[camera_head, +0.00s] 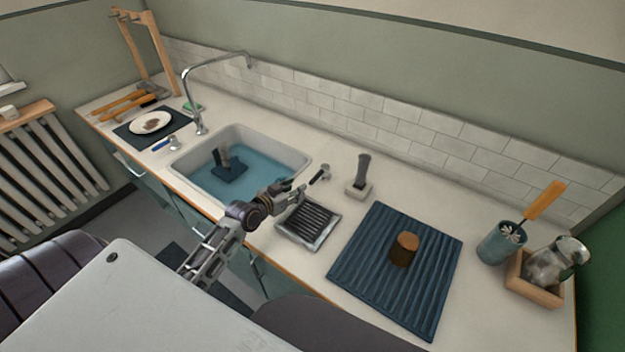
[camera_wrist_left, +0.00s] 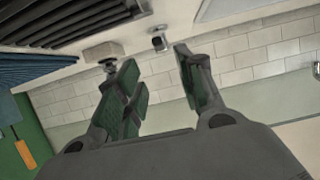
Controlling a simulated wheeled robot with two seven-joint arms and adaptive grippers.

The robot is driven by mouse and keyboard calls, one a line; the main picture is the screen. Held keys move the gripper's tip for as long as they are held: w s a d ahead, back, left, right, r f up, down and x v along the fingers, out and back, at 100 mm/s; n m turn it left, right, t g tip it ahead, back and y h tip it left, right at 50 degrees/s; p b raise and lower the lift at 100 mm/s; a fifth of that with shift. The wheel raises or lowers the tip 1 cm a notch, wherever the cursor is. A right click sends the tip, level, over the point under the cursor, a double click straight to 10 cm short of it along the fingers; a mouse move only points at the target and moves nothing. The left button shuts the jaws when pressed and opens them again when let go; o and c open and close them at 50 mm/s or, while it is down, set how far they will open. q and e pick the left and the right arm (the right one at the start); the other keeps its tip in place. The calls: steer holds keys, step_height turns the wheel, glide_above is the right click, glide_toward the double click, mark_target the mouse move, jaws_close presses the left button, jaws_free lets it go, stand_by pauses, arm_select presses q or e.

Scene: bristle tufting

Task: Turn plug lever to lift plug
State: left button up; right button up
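A small lever (camera_head: 319,176) with a dark handle and a metal base stands on the counter just right of the sink (camera_head: 296,158); it appears to be the plug lever. A short metal fitting (camera_wrist_left: 159,41), likely the same lever, shows beyond the gap between my fingertips in the left wrist view. My left gripper (camera_head: 296,192) is over the sink's right edge, close to the lever. In the left wrist view its fingers (camera_wrist_left: 158,68) are apart with nothing between them. The sink holds blue water and a dark handled object (camera_head: 229,165). No plug is discernible. My right gripper is not in view.
A black ribbed tray (camera_head: 334,211) lies beside my gripper. A dark-handled tool on a pale block (camera_head: 358,190) stands right of the lever. A blue ribbed mat (camera_head: 437,246) bears a brown cylinder (camera_head: 405,248). The faucet (camera_head: 199,105) rises behind the sink.

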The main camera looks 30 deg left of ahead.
mark_target(314, 178)
arm_select(q)
steer(key=shift+x, duration=6)
steer(key=shift+r, duration=0.1)
jaws_close()
